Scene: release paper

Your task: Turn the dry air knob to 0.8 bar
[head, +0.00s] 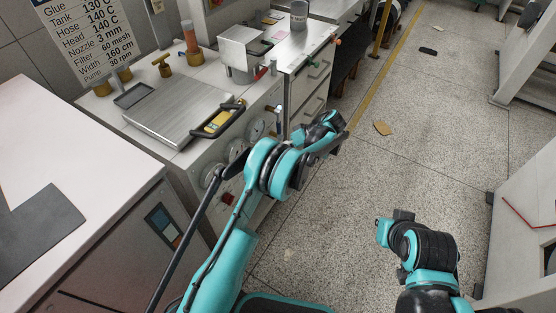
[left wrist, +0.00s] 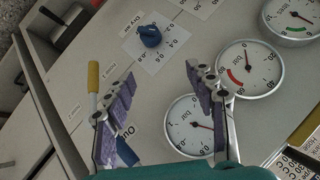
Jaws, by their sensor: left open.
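The dry air knob (left wrist: 149,36) is a small blue knob in the left wrist view. It sits on a white dial label (left wrist: 157,56) on the panel, with printed scale numbers around it. I cannot tell which number it points to. My left gripper (left wrist: 158,70) is open, with its two purple-padded fingers spread and nothing between them. The knob lies beyond the fingertips, near the top of the view, apart from them. In the head view my left arm reaches to the panel, and the knob cannot be made out there.
Round gauges (left wrist: 250,68) sit beside the knob on the panel. A yellow-handled lever (left wrist: 93,77) is left of the fingers. In the head view the machine has a metal lid (head: 180,110) with a black handle, and drawers (head: 312,80) beside it. The speckled floor to the right is mostly clear.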

